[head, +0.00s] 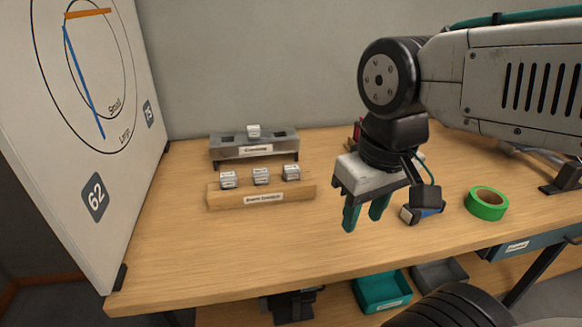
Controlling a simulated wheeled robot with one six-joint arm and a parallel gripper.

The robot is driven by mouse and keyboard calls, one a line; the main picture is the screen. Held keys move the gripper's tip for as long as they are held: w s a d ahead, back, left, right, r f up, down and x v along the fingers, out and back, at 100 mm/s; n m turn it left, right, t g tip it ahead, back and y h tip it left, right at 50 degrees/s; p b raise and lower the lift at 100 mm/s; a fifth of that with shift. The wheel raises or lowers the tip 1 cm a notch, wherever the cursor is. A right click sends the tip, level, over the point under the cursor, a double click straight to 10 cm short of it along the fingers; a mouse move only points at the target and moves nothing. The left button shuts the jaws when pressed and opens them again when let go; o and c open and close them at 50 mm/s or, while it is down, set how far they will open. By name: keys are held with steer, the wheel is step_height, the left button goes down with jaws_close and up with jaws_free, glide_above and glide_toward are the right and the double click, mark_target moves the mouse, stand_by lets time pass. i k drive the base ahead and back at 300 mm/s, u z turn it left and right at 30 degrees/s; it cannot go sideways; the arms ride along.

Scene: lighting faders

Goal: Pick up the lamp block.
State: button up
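Several small grey-white blocks with labels too small to read are in the head view; I cannot tell which is the lamp block. Three of them, a left block (228,180), a middle block (261,176) and a right block (291,172), sit in a row on a wooden rack (262,197). One more block (253,131) sits in the grey rack (282,143) behind. My gripper (365,217) points down over the table, right of the wooden rack. Its two teal fingers are apart with nothing visible between them.
A green tape roll (487,204) and a small blue-and-black object (422,212) are on the table (210,250) to the right. A tall white board (100,190) stands at the left edge. A teal bin (382,293) is below. The table's front left is clear.

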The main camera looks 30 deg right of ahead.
mark_target(260, 176)
steer(key=k, duration=1.3)
steer(key=u, duration=0.5)
steer(key=i, duration=0.55)
steer(key=u, duration=0.55)
steer(key=i, duration=0.8)
steer(key=z, duration=0.95)
steer(key=i, duration=0.55)
steer(key=z, duration=0.6)
